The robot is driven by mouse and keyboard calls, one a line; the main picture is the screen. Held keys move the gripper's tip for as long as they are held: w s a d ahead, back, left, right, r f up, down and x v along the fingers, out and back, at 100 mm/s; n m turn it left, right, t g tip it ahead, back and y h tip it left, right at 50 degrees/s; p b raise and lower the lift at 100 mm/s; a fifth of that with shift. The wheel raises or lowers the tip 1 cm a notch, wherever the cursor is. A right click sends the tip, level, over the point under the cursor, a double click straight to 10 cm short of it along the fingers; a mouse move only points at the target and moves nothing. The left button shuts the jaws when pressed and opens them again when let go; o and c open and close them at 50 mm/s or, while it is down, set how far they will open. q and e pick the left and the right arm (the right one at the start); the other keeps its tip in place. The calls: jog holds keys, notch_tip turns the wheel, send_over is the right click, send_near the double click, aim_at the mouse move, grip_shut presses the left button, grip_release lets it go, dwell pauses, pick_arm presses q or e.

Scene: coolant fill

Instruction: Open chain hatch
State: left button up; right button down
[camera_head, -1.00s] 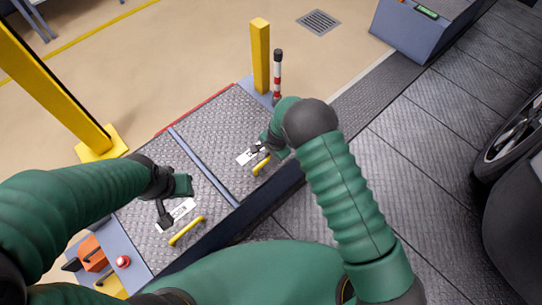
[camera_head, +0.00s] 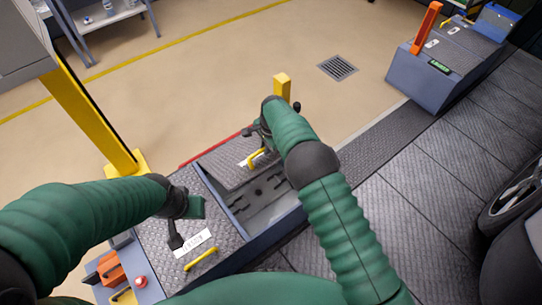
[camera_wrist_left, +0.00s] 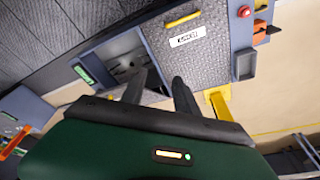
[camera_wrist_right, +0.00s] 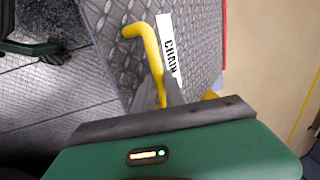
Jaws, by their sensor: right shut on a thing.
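The chain hatch lid (camera_head: 222,168) is a grey tread-plate panel, lifted at the near side and tilted up. Its yellow handle (camera_head: 256,158) and white label reading "CHAIN" (camera_wrist_right: 171,45) show. My right gripper (camera_wrist_right: 166,92) is shut on that handle; in the head view my right arm partly covers the grip. Below the lid the opened compartment (camera_head: 262,205) shows dark parts on its floor. My left gripper (camera_head: 187,222) is open and empty above the neighbouring closed hatch (camera_head: 160,228), which has its own white label (camera_head: 195,243) and yellow handle (camera_head: 200,259).
A yellow post (camera_head: 283,84) stands behind the lid. A large yellow column (camera_head: 95,115) stands at left. A red button (camera_head: 141,282) and an orange item (camera_head: 110,268) are at near left.

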dwell(0.4)
pick_arm(q)
jog(key=shift+c, duration=1)
jog(key=shift+s+a+f, duration=0.1)
jog(key=shift+a+f, duration=0.05)
jog(key=shift+f, duration=0.2)
jog(key=shift+c, duration=1.1)
jog(key=s+f+n+g+h, duration=0.1)
jog(key=f+n, duration=0.1)
jog(key=f, duration=0.1)
jog(key=a+f+n+g+h, duration=0.1)
jog(key=f+n+g, duration=0.1)
jog(key=f+n, duration=0.1)
jog(key=s+f+n+g+h, duration=0.1)
jog(key=f+n+g, duration=0.1)
jog(key=f, duration=0.1)
jog(key=shift+s+a, duration=0.35)
grip_shut()
jog(key=w+d+f+n+t+h, duration=0.1)
jog(key=d+f+n+t+h, duration=0.35)
jog(key=f+n+h, duration=0.85)
jog(key=w+a+n+t+y, duration=0.15)
jog(key=w+n+t, duration=0.45)
jog(key=n+t, duration=0.75)
jog(key=w+d+r+n+g, duration=0.1)
jog(key=w+d+r, duration=0.4)
jog(key=w, duration=0.4)
jog(key=shift+d, duration=0.45)
